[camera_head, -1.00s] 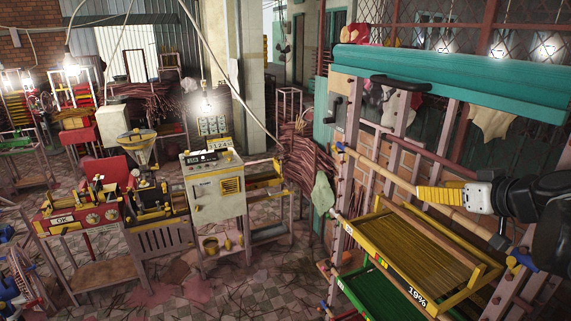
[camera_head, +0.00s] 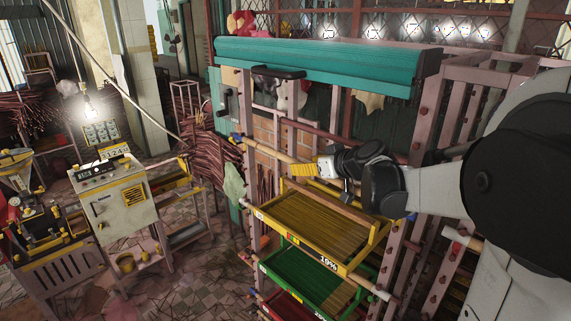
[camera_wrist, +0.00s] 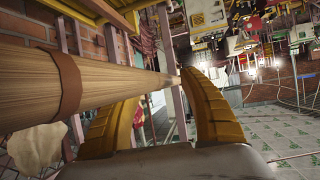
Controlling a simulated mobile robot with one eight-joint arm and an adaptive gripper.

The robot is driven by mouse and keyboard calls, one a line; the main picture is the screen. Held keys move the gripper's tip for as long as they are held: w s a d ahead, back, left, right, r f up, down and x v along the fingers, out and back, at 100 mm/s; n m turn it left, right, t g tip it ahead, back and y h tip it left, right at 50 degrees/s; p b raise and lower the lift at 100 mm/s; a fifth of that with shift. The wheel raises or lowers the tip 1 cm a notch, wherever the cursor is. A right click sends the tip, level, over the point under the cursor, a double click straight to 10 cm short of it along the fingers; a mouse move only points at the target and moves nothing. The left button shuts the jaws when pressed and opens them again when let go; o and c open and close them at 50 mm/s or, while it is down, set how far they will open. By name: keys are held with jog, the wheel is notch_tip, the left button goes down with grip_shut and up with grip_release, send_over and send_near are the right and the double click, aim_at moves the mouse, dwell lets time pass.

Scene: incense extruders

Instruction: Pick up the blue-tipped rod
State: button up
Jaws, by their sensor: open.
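The blue-tipped rod (camera_head: 268,151) is a pale wooden bar on the rack, with its blue end (camera_head: 236,136) at the left in the head view. My gripper (camera_head: 294,170), with yellow fingers, is beside the rod's visible stretch; the rod's further part is hidden behind my gripper and arm. In the wrist view a wooden rod (camera_wrist: 30,88) with a brown band fills the left side and tapers away toward the space between my gripper's open yellow fingers (camera_wrist: 160,110). It overlaps the left finger. I cannot tell whether they touch. No blue tip shows there.
A yellow tray (camera_head: 262,220) and a green tray (camera_head: 285,274) sit on the rack below the rod. A teal cover (camera_head: 325,62) spans the rack top. Rack posts (camera_head: 420,120) stand close to my arm. A control machine (camera_head: 115,205) stands at left; tiled floor is open between.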

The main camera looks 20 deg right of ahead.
jog(key=shift+s, duration=0.15)
jog(key=c, duration=0.5)
grip_shut()
jog(key=shift+r, duration=0.1)
jog(key=shift+a+r, duration=0.2)
jog(key=shift+a, duration=0.05)
jog(key=shift+s+a+r, duration=2.35)
jog(key=shift+a+r, duration=2.95)
jog(key=shift+a, duration=1.05)
jog(key=s+a+p, duration=0.1)
jog(key=s+a, duration=0.2)
jog(key=a, duration=0.5)
jog(key=s+a+p, duration=0.2)
jog(key=s+a, duration=0.1)
jog(key=a, duration=0.6)
